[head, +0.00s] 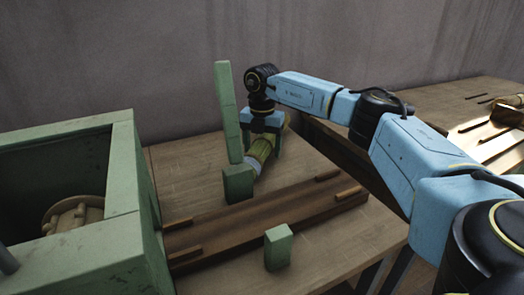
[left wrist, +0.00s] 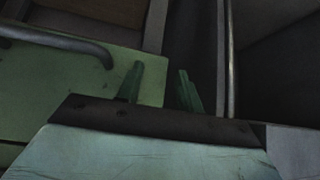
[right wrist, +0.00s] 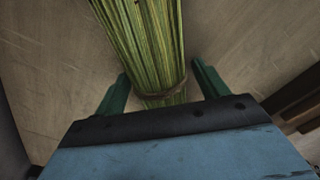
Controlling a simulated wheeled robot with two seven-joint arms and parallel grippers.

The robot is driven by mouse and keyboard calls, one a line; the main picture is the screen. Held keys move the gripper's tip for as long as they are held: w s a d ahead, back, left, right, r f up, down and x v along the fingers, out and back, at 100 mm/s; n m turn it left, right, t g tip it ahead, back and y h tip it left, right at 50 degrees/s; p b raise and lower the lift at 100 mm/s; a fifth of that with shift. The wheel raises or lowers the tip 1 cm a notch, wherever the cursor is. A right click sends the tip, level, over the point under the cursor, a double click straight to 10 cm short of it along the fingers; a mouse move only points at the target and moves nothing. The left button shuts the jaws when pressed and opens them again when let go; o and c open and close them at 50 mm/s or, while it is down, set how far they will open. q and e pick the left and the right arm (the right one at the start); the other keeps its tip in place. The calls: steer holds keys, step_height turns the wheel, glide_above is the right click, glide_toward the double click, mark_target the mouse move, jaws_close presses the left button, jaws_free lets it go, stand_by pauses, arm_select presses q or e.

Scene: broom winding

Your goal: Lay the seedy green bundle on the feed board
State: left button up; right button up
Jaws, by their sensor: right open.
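The green bundle (head: 262,150) lies on the wooden table behind the feed board, partly hidden by my gripper and a green block. In the right wrist view the bundle (right wrist: 145,40) shows yellow-green stalks with a brown tie band. My right gripper (head: 264,141) is over it, open, with one finger on each side of the stalks near the tie. The feed board (head: 290,210) is a dark brown plank with small wooden strips along its edges; it is bare. My left gripper (left wrist: 160,78) is open and empty near green machine panels; it is outside the head view.
A green machine housing (head: 75,140) with a round wooden part (head: 72,215) inside stands at the left. A tall green post (head: 228,110), a green block (head: 238,184) and another block (head: 278,247) flank the board. Another table (head: 430,110) with a wooden rack (head: 490,135) is at the right.

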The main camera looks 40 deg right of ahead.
mark_target(262, 140)
arm_select(q)
steer(key=shift+w+r, duration=0.1)
steer(key=shift+w, duration=0.05)
arm_select(e)
steer(key=c, duration=1.2)
steer(key=shift+o, duration=0.2)
steer(key=shift+r, duration=0.1)
